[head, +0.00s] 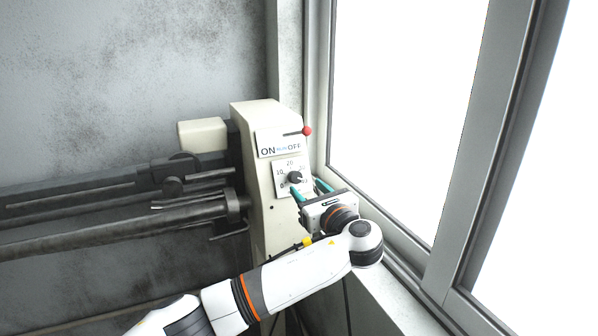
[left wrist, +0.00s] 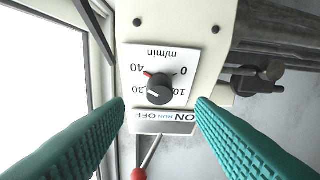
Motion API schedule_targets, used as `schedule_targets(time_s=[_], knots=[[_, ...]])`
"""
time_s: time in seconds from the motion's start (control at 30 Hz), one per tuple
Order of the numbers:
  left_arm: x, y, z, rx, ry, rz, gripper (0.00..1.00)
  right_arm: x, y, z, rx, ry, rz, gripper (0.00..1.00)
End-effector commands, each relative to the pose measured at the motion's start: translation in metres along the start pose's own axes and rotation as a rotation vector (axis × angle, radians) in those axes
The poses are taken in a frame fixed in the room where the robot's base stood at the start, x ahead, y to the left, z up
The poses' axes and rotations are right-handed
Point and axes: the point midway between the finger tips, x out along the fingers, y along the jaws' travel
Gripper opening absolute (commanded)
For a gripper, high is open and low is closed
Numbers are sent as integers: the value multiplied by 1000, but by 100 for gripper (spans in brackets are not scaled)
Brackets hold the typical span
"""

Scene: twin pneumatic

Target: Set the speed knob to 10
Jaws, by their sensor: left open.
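The black round speed knob (head: 295,176) sits on a white dial plate on the front of the cream machine housing. In the left wrist view, which is upside down, the knob (left wrist: 159,89) shows with 0, 10, 30 and 40 around it and "m/min". My left gripper (head: 309,190) is open just in front of the dial. Its teal fingers (left wrist: 160,103) stand either side of the knob in the picture, clear of it. My right gripper is not in view.
An ON/OFF plate (head: 279,144) with a red-tipped lever (head: 307,131) is above the dial. Dark rails and rollers (head: 120,222) run left from the housing (head: 262,115). The window frame and sill (head: 405,285) are close on the right.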

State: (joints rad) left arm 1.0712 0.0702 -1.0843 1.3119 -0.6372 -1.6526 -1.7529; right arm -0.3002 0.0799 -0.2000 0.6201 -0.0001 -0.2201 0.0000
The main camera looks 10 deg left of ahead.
Motion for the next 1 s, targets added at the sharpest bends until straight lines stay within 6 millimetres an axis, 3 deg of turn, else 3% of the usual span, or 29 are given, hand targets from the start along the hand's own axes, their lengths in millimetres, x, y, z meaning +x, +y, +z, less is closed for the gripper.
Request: schedule_targets(time_s=[0.1, 0.3, 0.7, 1.0], knots=[[24, 0, -5, 1, 1, -3, 50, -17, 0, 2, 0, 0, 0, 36], [49, 0, -2, 0, -1, -1, 50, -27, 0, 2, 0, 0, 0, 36], [58, 0, 1, -2, -1, 1, 50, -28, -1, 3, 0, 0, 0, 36], [57, 0, 1, -2, -1, 1, 6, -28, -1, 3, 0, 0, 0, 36]])
